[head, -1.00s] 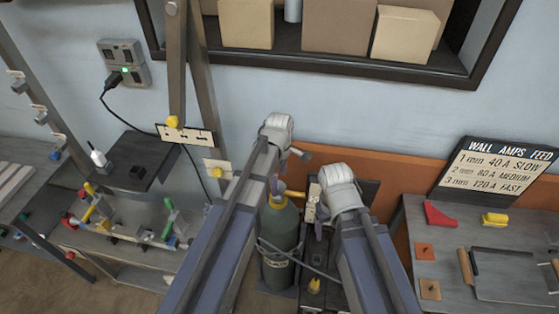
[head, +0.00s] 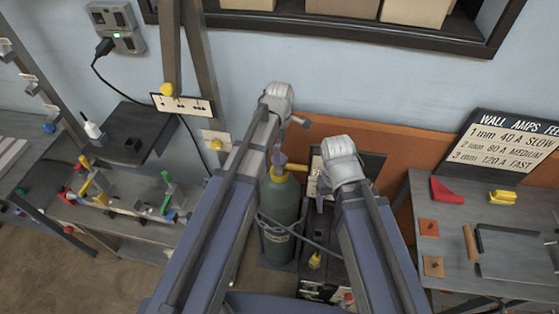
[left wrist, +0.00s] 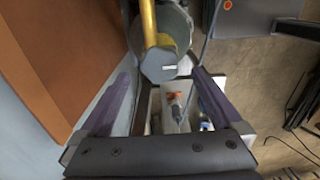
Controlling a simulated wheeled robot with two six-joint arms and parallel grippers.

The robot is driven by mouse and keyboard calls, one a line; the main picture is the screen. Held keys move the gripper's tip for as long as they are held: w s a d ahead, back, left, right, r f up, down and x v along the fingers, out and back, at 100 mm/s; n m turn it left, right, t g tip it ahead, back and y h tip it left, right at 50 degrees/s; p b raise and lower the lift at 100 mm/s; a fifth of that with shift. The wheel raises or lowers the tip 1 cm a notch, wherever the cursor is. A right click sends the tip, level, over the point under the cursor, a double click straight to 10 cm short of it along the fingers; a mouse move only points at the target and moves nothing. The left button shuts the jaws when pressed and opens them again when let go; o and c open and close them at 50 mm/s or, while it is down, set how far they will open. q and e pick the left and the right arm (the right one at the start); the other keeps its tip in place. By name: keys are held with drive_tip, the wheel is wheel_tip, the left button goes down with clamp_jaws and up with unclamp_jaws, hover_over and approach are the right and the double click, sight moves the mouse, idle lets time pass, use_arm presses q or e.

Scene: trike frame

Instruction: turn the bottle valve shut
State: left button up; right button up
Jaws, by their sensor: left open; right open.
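The gas bottle (head: 281,215) is a green cylinder with a yellow collar, standing upright below my left arm in the head view. Its top is partly hidden by my left gripper (head: 279,160). In the left wrist view, a grey many-sided knob with a small white mark, seemingly the bottle valve (left wrist: 158,66), lies between the two purple fingers of my left gripper (left wrist: 165,72). A yellow bar runs beside it. The fingers stand apart; I cannot tell whether they touch the knob. My right gripper (head: 341,202) is open, pointing down right of the bottle, with nothing seen in it.
A dark hose loops around the bottle. A dark machine (head: 320,262) stands right of it. A grey table (head: 455,215) with a red wedge (head: 446,190) and a yellow block (head: 502,197) is at right. A dark shelf (head: 150,128) and a cluttered bench are at left.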

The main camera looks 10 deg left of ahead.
use_arm(q)
wheel_tip(320, 180, down, 3)
drive_tip(key=shift+f+b, duration=0.2)
drive_tip(key=shift+b, duration=1)
use_arm(e)
wheel_tip(320, 180, down, 3)
drive_tip(key=shift+f, duration=0.2)
use_arm(q)
drive_tip(key=c, duration=1.3)
